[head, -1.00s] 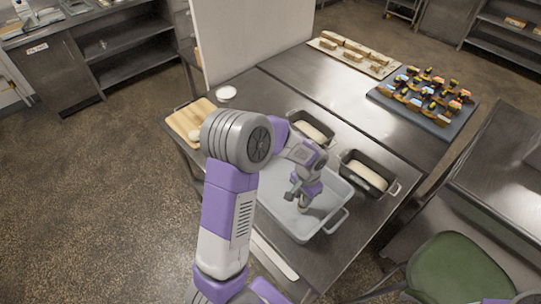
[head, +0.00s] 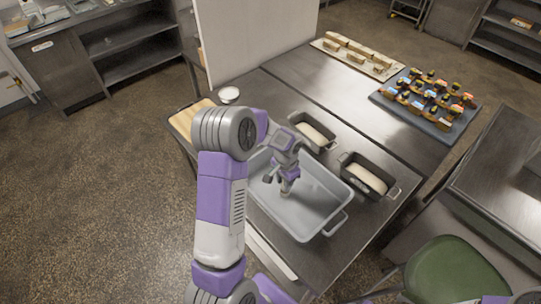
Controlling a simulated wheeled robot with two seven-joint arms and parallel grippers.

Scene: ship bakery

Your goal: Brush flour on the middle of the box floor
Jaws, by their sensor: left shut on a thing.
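The box is a light grey open bin (head: 325,217) with a metal handle at its near right end, on the steel table. My left gripper (head: 281,180) points down inside the box, over its left-middle part. It is shut on a small brush (head: 286,191), of which only a little tan part shows below the fingers. Whether the bristles touch the floor I cannot tell. No flour can be made out on the grey floor. A small bowl with white contents (head: 229,94) stands at the table's far left edge. My right gripper is not in view.
Two dark loaf tins with pale dough, one farther left (head: 318,146) and one right (head: 366,184), stand close behind the box. A blue-grey tray of pastries (head: 436,134) is farther back. A green chair (head: 458,270) stands right.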

